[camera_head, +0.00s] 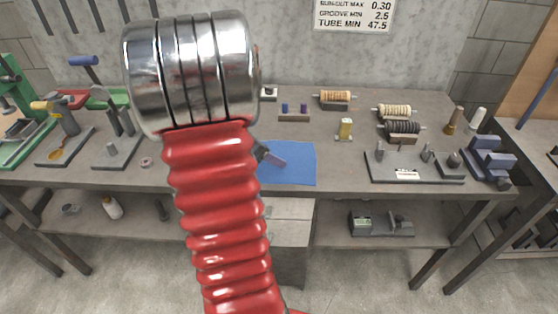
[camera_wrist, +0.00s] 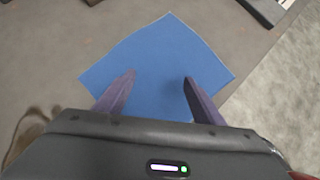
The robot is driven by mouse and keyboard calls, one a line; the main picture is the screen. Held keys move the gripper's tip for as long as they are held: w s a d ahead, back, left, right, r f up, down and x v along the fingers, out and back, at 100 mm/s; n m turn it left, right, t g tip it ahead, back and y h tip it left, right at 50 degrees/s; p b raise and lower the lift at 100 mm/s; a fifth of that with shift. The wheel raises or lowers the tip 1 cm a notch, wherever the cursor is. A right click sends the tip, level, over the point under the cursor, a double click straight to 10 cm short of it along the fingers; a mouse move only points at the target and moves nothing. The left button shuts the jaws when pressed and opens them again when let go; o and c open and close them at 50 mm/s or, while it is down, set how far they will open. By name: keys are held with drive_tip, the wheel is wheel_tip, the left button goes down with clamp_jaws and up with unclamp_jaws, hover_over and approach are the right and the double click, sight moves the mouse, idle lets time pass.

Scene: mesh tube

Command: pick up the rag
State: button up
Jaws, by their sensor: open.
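The blue rag (camera_head: 297,168) lies flat on the workbench near its front edge, just right of my red arm in the head view. In the wrist view the rag (camera_wrist: 158,45) fills the upper middle, with its corners spread out. My gripper (camera_wrist: 159,78) is open, its two dark purple fingers apart over the near part of the rag, with nothing between them. In the head view one fingertip of my gripper (camera_head: 274,158) shows over the rag's left part; the rest is hidden behind my arm. I cannot tell whether the fingertips touch the cloth.
The workbench (camera_head: 335,185) is bare right of the rag up to a grey fixture plate (camera_head: 415,172). A small yellow block (camera_head: 345,129) and a holder with blue pieces (camera_head: 293,113) stand behind the rag. Stands and a green press (camera_head: 15,110) are at left.

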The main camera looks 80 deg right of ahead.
drive_tip(key=shift+x, duration=1.1)
drive_tip(key=shift+a+f, duration=0.1)
drive_tip(key=c, duration=1.5)
wheel_tip(320, 180, up, 12)
drive_tip(key=shift+r, duration=0.15)
clamp_jaws()
drive_tip(key=shift+r, duration=0.1)
wheel_tip(320, 180, up, 9)
